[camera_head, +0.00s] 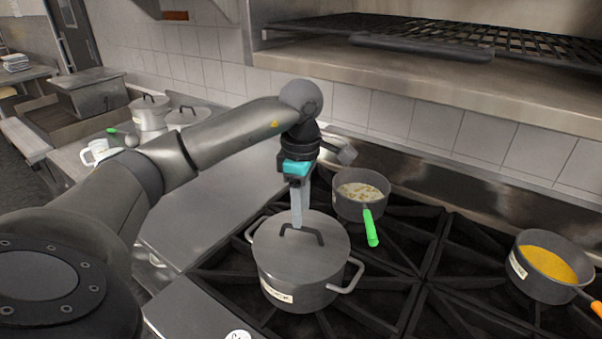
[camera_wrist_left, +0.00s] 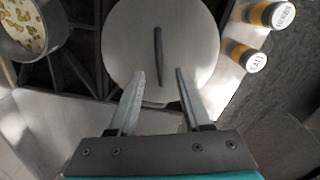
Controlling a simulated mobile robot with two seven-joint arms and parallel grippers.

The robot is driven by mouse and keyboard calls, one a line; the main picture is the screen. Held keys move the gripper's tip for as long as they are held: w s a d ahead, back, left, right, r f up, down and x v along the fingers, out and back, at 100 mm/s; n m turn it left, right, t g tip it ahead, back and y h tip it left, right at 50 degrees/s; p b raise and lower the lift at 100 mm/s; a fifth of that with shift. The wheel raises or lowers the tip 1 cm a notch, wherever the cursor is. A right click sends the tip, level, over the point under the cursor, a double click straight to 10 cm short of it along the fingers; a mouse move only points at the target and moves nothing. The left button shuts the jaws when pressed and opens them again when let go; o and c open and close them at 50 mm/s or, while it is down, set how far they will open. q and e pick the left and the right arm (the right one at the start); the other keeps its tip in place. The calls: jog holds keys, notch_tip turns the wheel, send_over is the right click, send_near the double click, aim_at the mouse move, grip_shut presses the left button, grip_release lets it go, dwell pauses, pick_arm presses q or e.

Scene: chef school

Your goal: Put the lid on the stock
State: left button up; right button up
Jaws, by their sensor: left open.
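A large grey two-handled pot (camera_head: 292,288) with a label on its side stands on the stove's front left burner. A grey lid (camera_head: 325,255) with a dark bar handle (camera_head: 303,232) rests on top and covers the opening, so the pot's contents are hidden. My left gripper (camera_head: 298,222) points down over the lid, close to the handle. In the left wrist view the gripper (camera_wrist_left: 159,74) is open and empty, its fingers apart, with the lid (camera_wrist_left: 195,40) ahead and its handle (camera_wrist_left: 158,55) lying between the finger lines. Contact with the handle cannot be told. My right gripper is not visible.
A saucepan with a green handle (camera_head: 371,228) stands just behind the pot; another with orange contents (camera_head: 548,264) is at the right. Two labelled jars (camera_wrist_left: 270,14) (camera_wrist_left: 249,58) stand beside the pot. More lidded pots (camera_head: 149,113) are far left. A shelf (camera_head: 400,72) overhangs the stove.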

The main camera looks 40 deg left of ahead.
pick_arm(q)
notch_tip(320, 180, up, 9)
jog(key=shift+r+p, duration=0.2)
jog(key=shift+p, duration=0.25)
